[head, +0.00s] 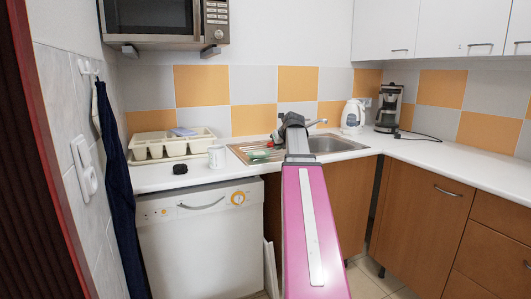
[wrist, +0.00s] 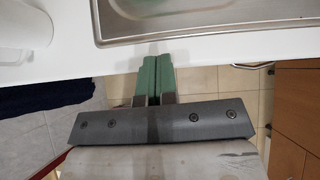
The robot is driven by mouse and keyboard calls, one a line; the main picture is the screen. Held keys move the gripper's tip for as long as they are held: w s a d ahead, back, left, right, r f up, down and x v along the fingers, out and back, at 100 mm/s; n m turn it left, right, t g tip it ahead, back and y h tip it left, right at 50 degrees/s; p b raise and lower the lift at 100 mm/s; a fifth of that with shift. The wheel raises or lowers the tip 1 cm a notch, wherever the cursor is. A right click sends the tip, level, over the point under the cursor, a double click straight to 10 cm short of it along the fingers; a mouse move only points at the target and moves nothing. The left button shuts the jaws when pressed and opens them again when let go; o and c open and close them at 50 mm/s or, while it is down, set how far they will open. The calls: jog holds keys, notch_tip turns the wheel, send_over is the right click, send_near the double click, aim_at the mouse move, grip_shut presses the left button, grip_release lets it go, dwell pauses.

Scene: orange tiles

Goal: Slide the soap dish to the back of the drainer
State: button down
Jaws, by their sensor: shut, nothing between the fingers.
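My gripper (wrist: 153,62) shows in the wrist view with its two green fingers shut together and empty, above the counter's front edge. The metal drainer (wrist: 112,32) lies beyond the fingertips, apart from them in the picture. In the head view the drainer (head: 238,150) is the left part of the sink unit, partly behind my arm. A small green shape (head: 260,154) shows over it; it may be the soap dish, but I cannot tell it surely from my green fingers. No soap dish is clear in the wrist view.
A white mug (head: 217,157) stands just left of the drainer. A black round object (head: 180,169) and a beige rack (head: 150,147) are farther left. The sink bowl (head: 335,145) and tap (head: 316,121) are right of it. The right counter is mostly clear.

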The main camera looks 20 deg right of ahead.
send_near(265, 157)
notch_tip(265, 157, down, 4)
jog(key=shift+w+a+f, duration=0.1)
jog(key=shift+w, duration=0.05)
jog(key=shift+w+a, duration=0.1)
jog(key=shift+w, duration=1.75)
